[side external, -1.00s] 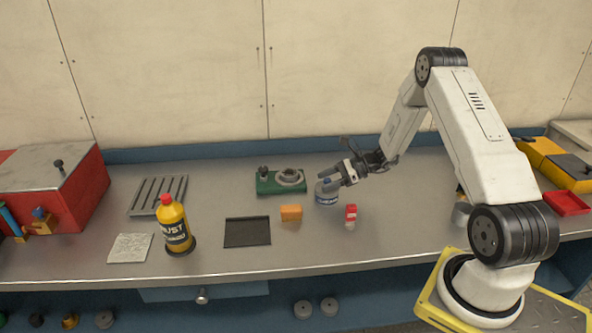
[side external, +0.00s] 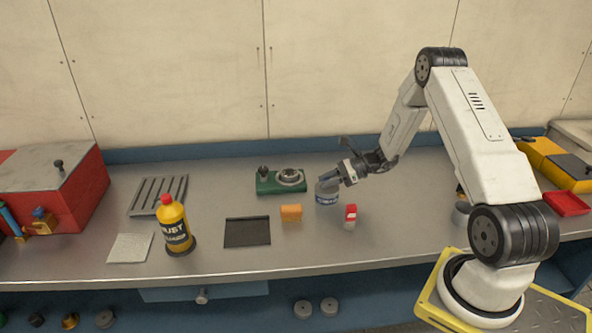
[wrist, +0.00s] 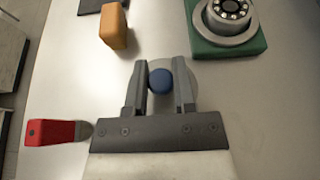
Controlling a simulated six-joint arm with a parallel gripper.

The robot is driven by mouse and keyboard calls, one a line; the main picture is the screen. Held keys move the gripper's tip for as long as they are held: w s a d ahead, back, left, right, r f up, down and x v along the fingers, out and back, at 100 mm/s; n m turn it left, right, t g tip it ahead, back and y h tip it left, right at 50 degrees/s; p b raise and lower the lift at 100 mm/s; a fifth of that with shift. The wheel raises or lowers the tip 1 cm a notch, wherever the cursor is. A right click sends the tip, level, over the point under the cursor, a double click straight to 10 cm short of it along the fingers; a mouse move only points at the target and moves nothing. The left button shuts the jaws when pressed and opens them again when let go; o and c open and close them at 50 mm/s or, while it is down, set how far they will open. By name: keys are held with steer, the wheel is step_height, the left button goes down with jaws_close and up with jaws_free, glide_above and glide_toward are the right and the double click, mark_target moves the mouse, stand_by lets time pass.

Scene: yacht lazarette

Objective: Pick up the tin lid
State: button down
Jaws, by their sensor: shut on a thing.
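The tin (side external: 327,198) stands upright on the grey bench, with a dark label band. Its pale grey lid (wrist: 208,76) shows as a round disc under my fingers in the wrist view, with a blue knob (wrist: 160,81) in its middle. My gripper (wrist: 160,78) is shut on the blue knob, one finger on each side. In the side view my gripper (side external: 330,178) reaches down to the top of the tin from the right. The lid still appears to sit on the tin; the fingers hide part of it.
A green base with round fittings (side external: 268,187) is behind left of the tin. An orange block (side external: 291,213) is left and a red-topped piece (side external: 350,216) is front right.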

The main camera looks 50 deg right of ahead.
steer(key=shift+r, duration=0.15)
steer(key=shift+r, duration=0.75)
steer(key=s+a+r, duration=0.5)
steer(key=s+r, duration=0.6)
steer(key=s, duration=0.2)
steer(key=shift+r, duration=0.1)
